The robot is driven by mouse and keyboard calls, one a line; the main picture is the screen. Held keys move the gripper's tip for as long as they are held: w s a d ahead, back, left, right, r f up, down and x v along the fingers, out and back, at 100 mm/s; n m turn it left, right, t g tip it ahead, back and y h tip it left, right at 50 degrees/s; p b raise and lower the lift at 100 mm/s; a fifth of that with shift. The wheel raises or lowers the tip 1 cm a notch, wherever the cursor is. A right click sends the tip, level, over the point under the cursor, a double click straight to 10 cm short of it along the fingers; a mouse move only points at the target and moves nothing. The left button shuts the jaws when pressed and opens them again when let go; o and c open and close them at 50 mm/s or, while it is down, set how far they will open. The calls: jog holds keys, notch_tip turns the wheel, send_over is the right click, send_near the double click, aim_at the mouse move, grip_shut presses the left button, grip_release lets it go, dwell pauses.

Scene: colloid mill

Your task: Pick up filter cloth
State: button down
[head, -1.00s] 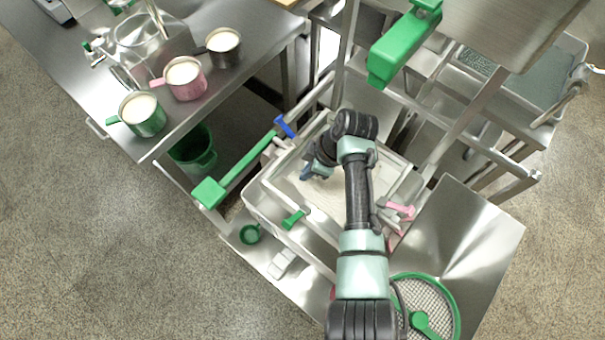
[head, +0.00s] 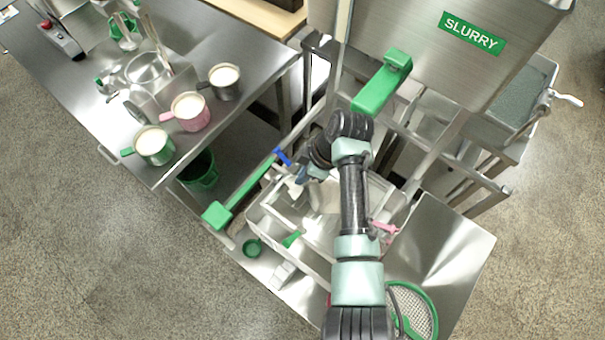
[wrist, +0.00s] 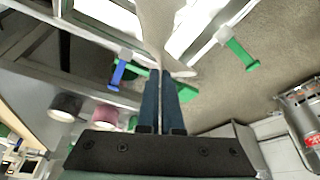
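The filter cloth (head: 326,196) is a pale, off-white sheet. In the head view it hangs in folds below my gripper (head: 304,176), over the pale rectangular frame. In the wrist view the blue fingers of my gripper (wrist: 165,72) are nearly together, and the cloth (wrist: 153,30) runs away from their tips as a narrow pale strip. My gripper appears shut on an edge of the cloth. My arm hides part of the cloth and frame in the head view.
The frame has blue (head: 282,156), green (head: 291,239) and pink (head: 384,227) clamp handles. A slurry hopper (head: 440,50) stands above at the back. Pots (head: 154,146) stand on the left steel table. A green-rimmed sieve (head: 436,310) lies at front right.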

notch_tip(320, 180, up, 9)
jog(key=p, duration=0.7)
jog(key=shift+p, duration=0.3)
